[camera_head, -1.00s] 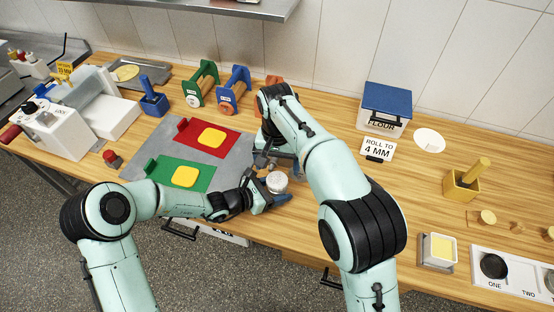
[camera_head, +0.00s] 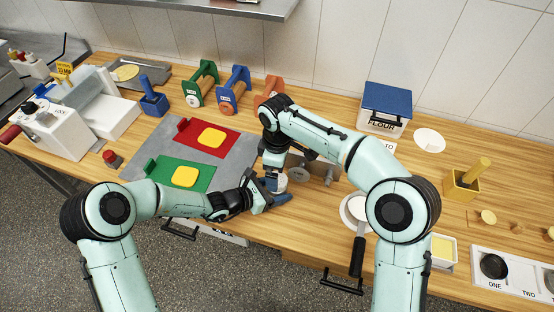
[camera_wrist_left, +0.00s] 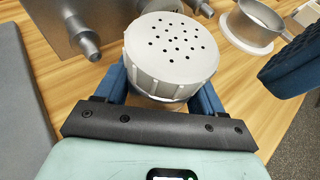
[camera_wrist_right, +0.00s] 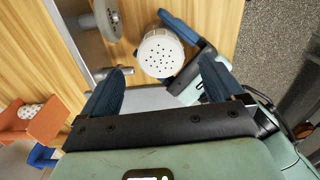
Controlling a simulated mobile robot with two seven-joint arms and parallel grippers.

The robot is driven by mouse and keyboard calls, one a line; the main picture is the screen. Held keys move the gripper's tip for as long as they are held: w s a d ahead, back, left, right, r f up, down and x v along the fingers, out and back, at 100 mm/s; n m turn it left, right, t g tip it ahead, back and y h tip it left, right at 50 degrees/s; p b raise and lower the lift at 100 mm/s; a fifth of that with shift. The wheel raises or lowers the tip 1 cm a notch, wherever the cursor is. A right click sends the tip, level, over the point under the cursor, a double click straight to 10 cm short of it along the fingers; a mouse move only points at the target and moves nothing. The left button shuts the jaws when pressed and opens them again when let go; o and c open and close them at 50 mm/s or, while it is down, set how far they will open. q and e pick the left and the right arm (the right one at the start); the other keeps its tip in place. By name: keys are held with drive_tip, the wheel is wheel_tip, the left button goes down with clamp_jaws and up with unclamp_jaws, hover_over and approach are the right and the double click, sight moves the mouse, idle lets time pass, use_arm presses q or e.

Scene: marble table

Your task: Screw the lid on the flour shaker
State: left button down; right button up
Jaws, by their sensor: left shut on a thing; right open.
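The flour shaker (camera_wrist_left: 160,88) is a pale, upright ribbed cup topped by a pale perforated lid (camera_wrist_left: 171,45). I cannot tell how tightly the lid is seated. In the head view the shaker (camera_head: 280,184) stands at the table's front, by the grey mat. My left gripper (camera_head: 268,192) is shut on the shaker's side, one blue finger on each side. My right gripper (camera_head: 274,172) is open and close to the shaker, partly hidden by its own wrist. In the right wrist view the lid (camera_wrist_right: 160,57) shows beyond the open blue fingers, with no visible contact.
A metal ring (camera_wrist_left: 254,22) and a grey metal block (camera_wrist_left: 70,20) lie near the shaker. The red board (camera_head: 188,134) and green board (camera_head: 160,176) sit to the left. A white disc-like tool with a black handle (camera_head: 357,258) lies to the right. Bare wood surrounds it.

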wheel_tip(320, 180, down, 4)
drive_tip(key=shift+s+f, duration=0.1)
use_arm(q)
drive_tip(key=shift+s+d+r, duration=0.1)
use_arm(e)
drive_tip(key=shift+d+f+n, duration=0.1)
drive_tip(key=shift+f+n, duration=0.2)
drive_tip(key=shift+n, duration=0.1)
use_arm(q)
drive_tip(key=shift+a, duration=0.2)
use_arm(e)
drive_tip(key=n, duration=0.4)
drive_tip(key=shift+f+n, duration=0.2)
drive_tip(key=shift+n, duration=0.1)
use_arm(q)
drive_tip(key=shift+d, duration=0.15)
use_arm(e)
drive_tip(key=n, duration=0.3)
drive_tip(key=shift+d, duration=0.1)
drive_tip(key=n, duration=0.4)
drive_tip(key=shift+r, duration=0.25)
drive_tip(key=r, duration=0.8)
drive_tip(key=shift+a+r, duration=0.2)
use_arm(q)
drive_tip(key=shift+c, duration=0.2)
unclamp_jaws()
